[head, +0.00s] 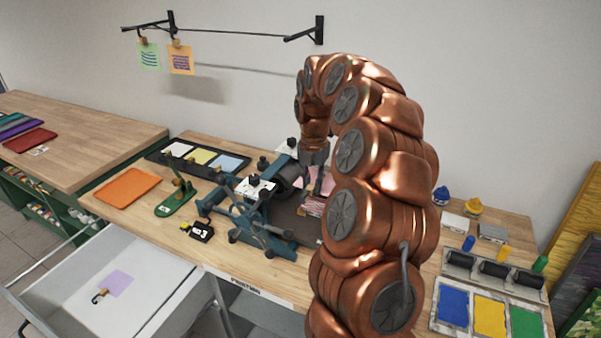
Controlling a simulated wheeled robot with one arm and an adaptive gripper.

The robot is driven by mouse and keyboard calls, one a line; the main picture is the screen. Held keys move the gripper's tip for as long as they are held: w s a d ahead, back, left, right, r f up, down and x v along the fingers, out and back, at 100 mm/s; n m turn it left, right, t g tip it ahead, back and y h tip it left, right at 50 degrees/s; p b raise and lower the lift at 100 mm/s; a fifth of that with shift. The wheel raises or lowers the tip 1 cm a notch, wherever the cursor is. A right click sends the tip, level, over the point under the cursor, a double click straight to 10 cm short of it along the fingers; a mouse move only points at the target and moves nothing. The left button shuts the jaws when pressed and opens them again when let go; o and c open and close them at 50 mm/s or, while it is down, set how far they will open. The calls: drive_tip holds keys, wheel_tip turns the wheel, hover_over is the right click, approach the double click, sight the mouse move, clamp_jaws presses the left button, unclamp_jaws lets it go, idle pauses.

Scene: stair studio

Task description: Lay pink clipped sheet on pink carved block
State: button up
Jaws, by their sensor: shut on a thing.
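My gripper (317,182) points down over the bed of the blue press (265,205) at the middle of the table, partly hidden by my copper arm. It is shut on a pink sheet (327,182), of which only a part shows beside the fingers. Just below the gripper, a pink block (312,207) lies on the dark press bed. Its carving is too small to make out, and its right side is hidden behind my arm. I cannot tell whether the sheet touches the block.
A black tray (158,158) with white, yellow and blue sheets stands behind left. An orange mat (127,187) and a green tool (176,196) lie left of the press. Ink slabs (489,317) and rollers are at right. An open drawer (60,292) holds a purple sheet (117,283).

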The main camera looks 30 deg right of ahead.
drive_tip(key=shift+w+d, duration=0.15)
drive_tip(key=shift+w, duration=0.1)
drive_tip(key=shift+f+b, duration=0.4)
drive_tip(key=shift+f, duration=0.3)
drive_tip(key=shift+f+b, duration=1.65)
drive_tip(key=shift+f, duration=2.35)
drive_tip(key=shift+f, duration=0.15)
drive_tip(key=o, duration=0.8)
drive_tip(key=shift+o, duration=0.2)
drive_tip(key=shift+r+p, duration=1.75)
drive_tip(key=shift+r, duration=2.25)
